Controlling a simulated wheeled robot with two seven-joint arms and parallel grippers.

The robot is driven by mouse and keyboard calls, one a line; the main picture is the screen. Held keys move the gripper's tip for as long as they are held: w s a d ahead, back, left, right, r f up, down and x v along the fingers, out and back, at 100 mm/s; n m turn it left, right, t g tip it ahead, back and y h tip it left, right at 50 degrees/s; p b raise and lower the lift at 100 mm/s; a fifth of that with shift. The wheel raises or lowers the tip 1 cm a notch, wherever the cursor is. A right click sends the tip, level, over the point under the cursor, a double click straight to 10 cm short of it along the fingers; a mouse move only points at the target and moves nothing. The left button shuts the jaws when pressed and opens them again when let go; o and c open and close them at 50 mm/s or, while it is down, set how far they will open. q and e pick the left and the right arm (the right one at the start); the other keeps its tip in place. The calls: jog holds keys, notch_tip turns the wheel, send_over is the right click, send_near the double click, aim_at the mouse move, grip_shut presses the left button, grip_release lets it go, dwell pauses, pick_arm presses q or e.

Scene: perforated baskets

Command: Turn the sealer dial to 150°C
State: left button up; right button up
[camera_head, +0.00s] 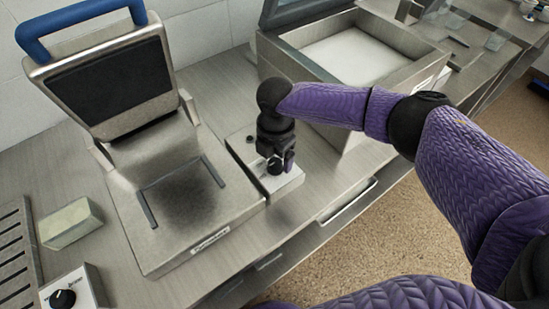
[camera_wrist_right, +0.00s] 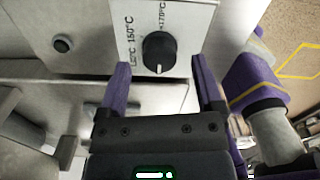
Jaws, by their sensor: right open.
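The sealer (camera_head: 190,215) stands on the steel counter with its black-padded lid raised. The sealer's pale control box (camera_head: 292,181) sits against its right side. In the right wrist view the black dial (camera_wrist_right: 159,53) is on the box's light face, with a white mark towards the bottom of the picture. Printed temperatures, including 150°C (camera_wrist_right: 130,30) and 170°C, surround it at the top and left. My right gripper (camera_wrist_right: 163,72) is open, with one finger on each side of the dial and gaps between. In the head view it (camera_head: 277,163) partly hides the dial. My left gripper is not in view.
A black button (camera_wrist_right: 62,43) is on the box, away from the dial. A second black knob (camera_head: 62,299) is at lower left, near a pale green block (camera_head: 70,222) and a slotted rack (camera_head: 17,255). A deep steel basin (camera_head: 415,72) stands behind my right arm.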

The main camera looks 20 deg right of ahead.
jog(key=shift+f, duration=0.85)
grip_shut()
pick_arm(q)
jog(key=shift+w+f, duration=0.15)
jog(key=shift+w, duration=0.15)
